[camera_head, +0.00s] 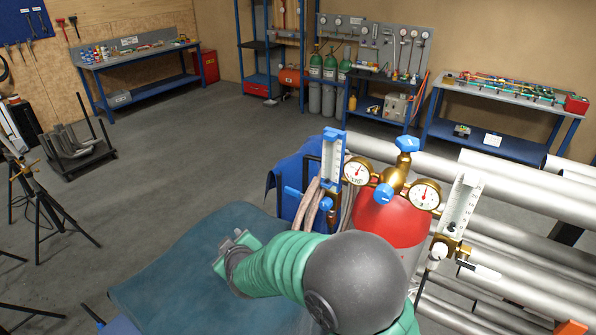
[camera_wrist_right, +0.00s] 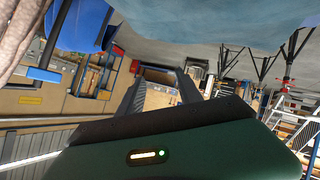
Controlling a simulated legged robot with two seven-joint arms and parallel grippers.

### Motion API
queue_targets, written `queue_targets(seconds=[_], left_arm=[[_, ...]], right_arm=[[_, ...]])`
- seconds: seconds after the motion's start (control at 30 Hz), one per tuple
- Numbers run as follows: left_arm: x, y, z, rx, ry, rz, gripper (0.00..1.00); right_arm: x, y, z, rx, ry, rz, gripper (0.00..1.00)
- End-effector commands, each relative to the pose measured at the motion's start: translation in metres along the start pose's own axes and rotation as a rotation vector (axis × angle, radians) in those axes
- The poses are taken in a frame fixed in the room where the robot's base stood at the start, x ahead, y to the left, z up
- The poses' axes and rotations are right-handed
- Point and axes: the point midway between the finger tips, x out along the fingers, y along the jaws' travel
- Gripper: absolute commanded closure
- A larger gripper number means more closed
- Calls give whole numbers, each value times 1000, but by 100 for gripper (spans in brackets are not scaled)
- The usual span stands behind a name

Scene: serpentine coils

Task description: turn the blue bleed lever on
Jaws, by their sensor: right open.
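A small blue lever (camera_head: 293,192) sticks out left at the base of the blue-topped flowmeter (camera_head: 332,158), by pinkish hoses (camera_head: 311,203). A blue bar, apparently this lever, shows at the left of the right wrist view (camera_wrist_right: 43,75), beside a braided hose. My right arm enters the head view from the bottom. Its gripper (camera_head: 236,250) is left of and nearer than the lever, apart from it. In the wrist view its dark fingers (camera_wrist_right: 160,88) stand apart with nothing between them. The fingertips are hard to make out in the head view. My left gripper is not in view.
A red cylinder (camera_head: 392,222) carries a brass regulator with two gauges (camera_head: 424,194) and blue knobs (camera_head: 407,144). A second flowmeter (camera_head: 460,206) stands right of it. Large silver pipes (camera_head: 520,189) run behind. A blue-green cloth surface (camera_head: 165,275) lies below my gripper, clear of objects.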

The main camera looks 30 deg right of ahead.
Motion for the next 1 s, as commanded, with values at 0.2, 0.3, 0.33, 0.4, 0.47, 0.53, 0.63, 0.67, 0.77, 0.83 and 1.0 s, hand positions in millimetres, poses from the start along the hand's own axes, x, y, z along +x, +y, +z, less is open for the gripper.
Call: queue_targets(seconds=[0.2,0.3,0.33,0.4,0.47,0.53,0.63,0.67,0.77,0.83,1.0], left_arm=[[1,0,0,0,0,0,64],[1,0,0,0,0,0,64],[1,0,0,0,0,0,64],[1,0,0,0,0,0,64],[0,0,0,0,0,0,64],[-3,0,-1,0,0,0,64],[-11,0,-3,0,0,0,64],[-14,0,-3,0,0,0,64],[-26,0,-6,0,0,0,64],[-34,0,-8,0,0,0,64],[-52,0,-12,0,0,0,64]], right_arm=[[32,80,-27,-383,-136,629,58],[14,94,-6,-534,-381,815,58],[8,95,0,-566,-447,846,58],[-3,96,10,-619,-562,886,58],[-8,98,15,-640,-615,900,58],[-8,103,16,-648,-633,905,58],[-2,118,19,-647,-635,904,58],[1,125,20,-647,-635,905,58],[14,148,26,-646,-635,903,58],[23,164,30,-646,-634,903,58],[44,201,38,-648,-632,903,58]])
